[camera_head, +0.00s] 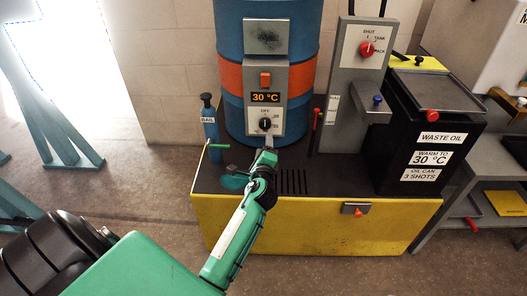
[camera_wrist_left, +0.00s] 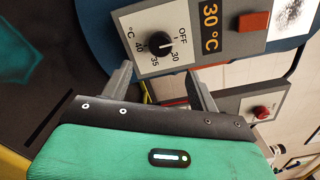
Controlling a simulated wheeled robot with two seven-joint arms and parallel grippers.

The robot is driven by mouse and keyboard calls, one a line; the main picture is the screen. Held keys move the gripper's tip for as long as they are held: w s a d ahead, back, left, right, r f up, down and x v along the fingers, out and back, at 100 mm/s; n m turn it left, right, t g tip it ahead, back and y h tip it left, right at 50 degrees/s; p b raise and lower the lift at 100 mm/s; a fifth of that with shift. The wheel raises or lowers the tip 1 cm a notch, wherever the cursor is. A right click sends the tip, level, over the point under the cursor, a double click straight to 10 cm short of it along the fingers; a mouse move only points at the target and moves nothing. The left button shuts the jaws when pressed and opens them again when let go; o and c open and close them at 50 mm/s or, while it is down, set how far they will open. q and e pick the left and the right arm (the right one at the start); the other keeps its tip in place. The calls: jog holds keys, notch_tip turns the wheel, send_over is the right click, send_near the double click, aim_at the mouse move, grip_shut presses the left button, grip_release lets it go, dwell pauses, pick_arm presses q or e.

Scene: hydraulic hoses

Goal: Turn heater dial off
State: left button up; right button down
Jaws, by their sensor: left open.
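The heater dial (camera_head: 265,123) is a black round knob on a grey panel on the front of the blue drum. It also shows in the wrist view (camera_wrist_left: 153,45), with OFF, 30, 35 and 40 printed around it. Its white mark points toward the side with OFF and 30; I cannot tell exactly which. The display (camera_head: 266,97) reads 30 °C. My left gripper (camera_head: 263,151) is just below and in front of the dial. In the wrist view its fingers (camera_wrist_left: 160,82) are spread apart and empty, short of the dial. My right gripper is not in view.
A red switch (camera_head: 265,79) sits above the display. The blue drum (camera_head: 230,35) stands on a yellow-sided bench (camera_head: 300,225). A blue hand pump (camera_head: 209,125) is to the left. A grey valve panel (camera_head: 352,85) and a black waste oil box (camera_head: 410,130) stand to the right.

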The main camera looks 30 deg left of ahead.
pick_arm(q)
jog(key=shift+v, duration=1.45)
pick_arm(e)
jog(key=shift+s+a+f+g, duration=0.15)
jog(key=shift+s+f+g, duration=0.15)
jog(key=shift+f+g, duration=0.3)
